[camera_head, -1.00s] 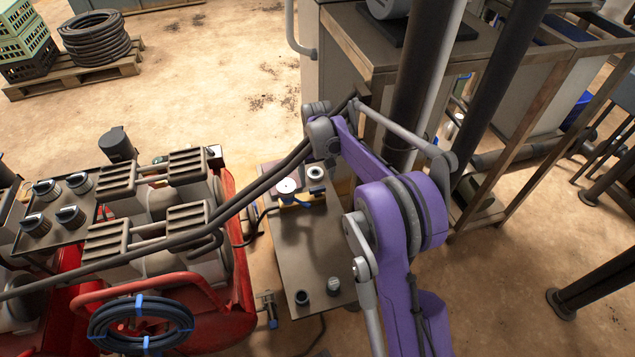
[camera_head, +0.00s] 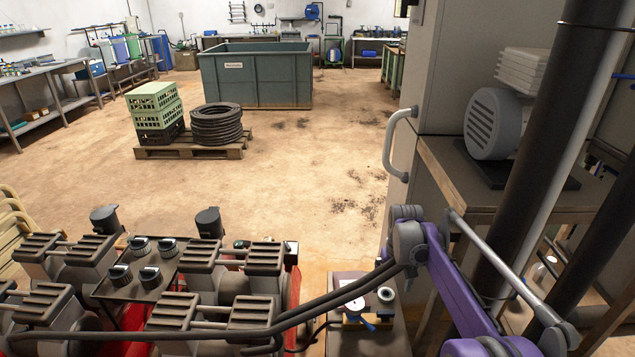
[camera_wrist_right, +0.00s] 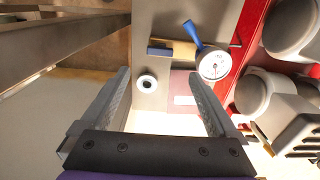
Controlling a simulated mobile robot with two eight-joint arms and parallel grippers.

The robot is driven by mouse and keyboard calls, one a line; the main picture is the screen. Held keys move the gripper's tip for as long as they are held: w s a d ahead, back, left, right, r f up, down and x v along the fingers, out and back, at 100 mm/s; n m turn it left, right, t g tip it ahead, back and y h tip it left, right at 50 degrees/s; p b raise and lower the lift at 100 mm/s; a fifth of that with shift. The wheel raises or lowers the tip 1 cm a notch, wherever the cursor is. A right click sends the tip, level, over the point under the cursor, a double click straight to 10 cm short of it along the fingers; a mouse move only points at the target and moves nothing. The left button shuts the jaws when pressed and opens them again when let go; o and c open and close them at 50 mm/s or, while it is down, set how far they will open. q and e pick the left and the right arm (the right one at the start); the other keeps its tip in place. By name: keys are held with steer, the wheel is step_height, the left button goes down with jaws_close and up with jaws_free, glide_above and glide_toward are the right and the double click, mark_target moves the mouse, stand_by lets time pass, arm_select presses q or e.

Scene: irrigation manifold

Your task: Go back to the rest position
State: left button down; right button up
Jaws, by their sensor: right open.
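My right arm's purple and grey link (camera_head: 440,270) reaches in at the lower right of the head view; its fingers are hidden there. In the right wrist view my right gripper (camera_wrist_right: 164,98) is open and empty, its two fingers apart. Ahead of and between the fingers is a small white ring-shaped part (camera_wrist_right: 147,83) on a grey bench plate (camera_wrist_right: 150,30). A round white gauge (camera_wrist_right: 214,65) with a blue lever is beyond the right finger. In the head view the gauge (camera_head: 355,304) and ring part (camera_head: 386,293) are below the arm. My left gripper is out of view.
A red machine with grey finned blocks (camera_head: 265,257) and black hoses fills the lower left. A cabinet with a handle (camera_head: 398,145) and a bench with a motor (camera_head: 495,122) stand right. Crates (camera_head: 155,105) and a hose coil (camera_head: 217,125) sit on a pallet. Open floor lies between.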

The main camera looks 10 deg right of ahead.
steer(key=s+a+r+t+p, duration=0.1)
steer(key=s+a+r+p, duration=0.2)
steer(key=s+a+r, duration=0.4)
steer(key=s+a+r+n+t+p, duration=0.1)
steer(key=s+a+p, duration=0.3)
steer(key=s, duration=0.7)
steer(key=s+a+r+n+t+p, duration=0.1)
steer(key=s+a+r+t+p, duration=0.2)
steer(key=s, duration=0.7)
steer(key=shift+s+a+r+n+p, duration=0.3)
steer(key=shift+s+a+r+p, duration=0.15)
steer(key=shift+p, duration=0.25)
